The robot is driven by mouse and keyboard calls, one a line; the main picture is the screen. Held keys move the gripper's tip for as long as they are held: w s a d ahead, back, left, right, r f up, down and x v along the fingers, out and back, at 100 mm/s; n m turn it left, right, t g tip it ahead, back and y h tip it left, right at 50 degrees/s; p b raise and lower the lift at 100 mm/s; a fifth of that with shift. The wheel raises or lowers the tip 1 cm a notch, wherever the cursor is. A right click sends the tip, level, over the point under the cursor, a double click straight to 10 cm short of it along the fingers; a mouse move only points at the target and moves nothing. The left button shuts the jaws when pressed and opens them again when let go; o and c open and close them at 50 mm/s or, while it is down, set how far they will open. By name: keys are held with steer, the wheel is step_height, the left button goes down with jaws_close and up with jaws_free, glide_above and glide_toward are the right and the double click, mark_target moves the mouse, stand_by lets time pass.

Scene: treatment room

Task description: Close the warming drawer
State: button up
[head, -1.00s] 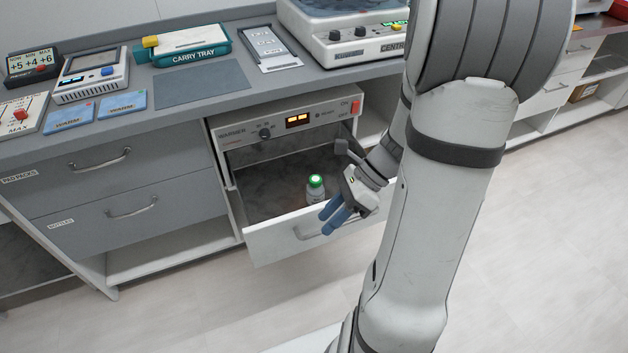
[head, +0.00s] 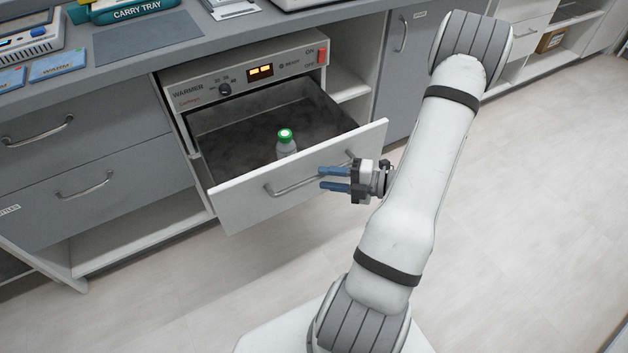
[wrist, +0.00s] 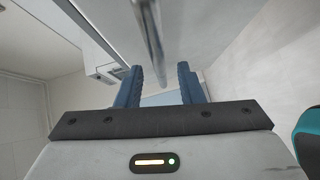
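The warming drawer (head: 245,208) is pulled out of the warmer (head: 210,82), with its white front and curved bar handle (head: 285,188) facing me. A small bottle with a green cap (head: 286,142) stands upright inside it. My gripper (head: 320,179) is in front of the right part of the drawer front, near the handle's right end. Its two blue fingers are apart with nothing between them. In the wrist view the open fingers (wrist: 160,88) show, with the grey handle bar (wrist: 150,40) beyond them. I cannot tell whether a finger touches the handle.
Closed grey drawers (head: 85,160) are left of the warmer. An open shelf (head: 345,85) and a cabinet door (head: 405,60) are to its right. The counter above holds a carry tray (head: 130,10) and blue warm packs (head: 58,62). The floor in front is clear.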

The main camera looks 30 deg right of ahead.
mark_target(317, 176)
steer(key=shift+b+x, duration=0.3)
steer(key=shift+x, duration=1.45)
steer(key=shift+c, duration=0.5)
jaws_close()
